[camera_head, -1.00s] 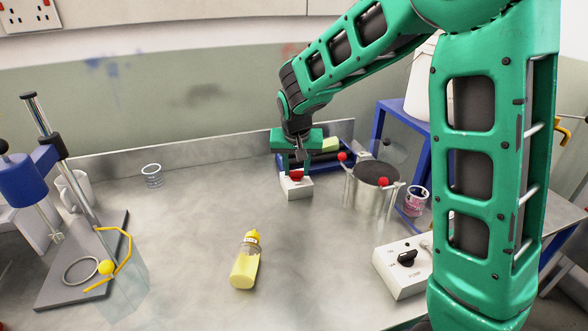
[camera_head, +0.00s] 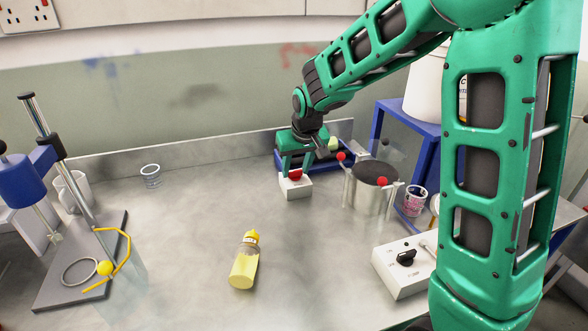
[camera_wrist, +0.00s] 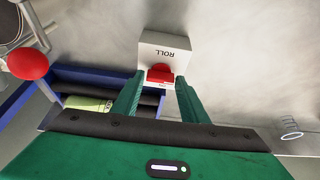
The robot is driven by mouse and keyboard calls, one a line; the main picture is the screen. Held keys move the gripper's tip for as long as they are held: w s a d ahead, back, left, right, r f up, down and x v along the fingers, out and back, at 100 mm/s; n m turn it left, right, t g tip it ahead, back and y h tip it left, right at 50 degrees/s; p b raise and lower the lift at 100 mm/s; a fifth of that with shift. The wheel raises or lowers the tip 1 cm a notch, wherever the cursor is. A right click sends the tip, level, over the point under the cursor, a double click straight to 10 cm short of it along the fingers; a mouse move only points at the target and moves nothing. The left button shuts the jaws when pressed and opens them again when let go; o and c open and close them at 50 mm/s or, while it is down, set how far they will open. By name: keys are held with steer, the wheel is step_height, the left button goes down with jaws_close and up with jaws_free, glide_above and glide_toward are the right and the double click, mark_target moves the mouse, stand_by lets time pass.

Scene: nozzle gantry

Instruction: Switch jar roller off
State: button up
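The jar roller's switch is a small white box (camera_head: 297,190) with a red rocker (camera_head: 295,175) on the bench. In the wrist view the white box (camera_wrist: 166,50) reads "ROLL" and the red rocker (camera_wrist: 160,73) sits between my fingertips. My gripper (camera_head: 297,174) is over the box with its fingers apart on either side of the rocker; it also shows in the wrist view (camera_wrist: 158,76). I cannot tell whether a finger touches the rocker. The jar roller (camera_head: 283,161) is a blue frame just behind the box; a pale green jar (camera_wrist: 88,103) lies on its dark rollers.
A metal pot (camera_head: 368,198) with red knobs stands right of the switch box. A white box with a black knob (camera_head: 405,265) is at the front right. A stirrer stand (camera_head: 85,270) is at the left.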

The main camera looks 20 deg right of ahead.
steer(key=shift+o, duration=0.9)
steer(key=v, duration=1)
steer(key=shift+r, duration=0.3)
steer(key=shift+s, duration=0.15)
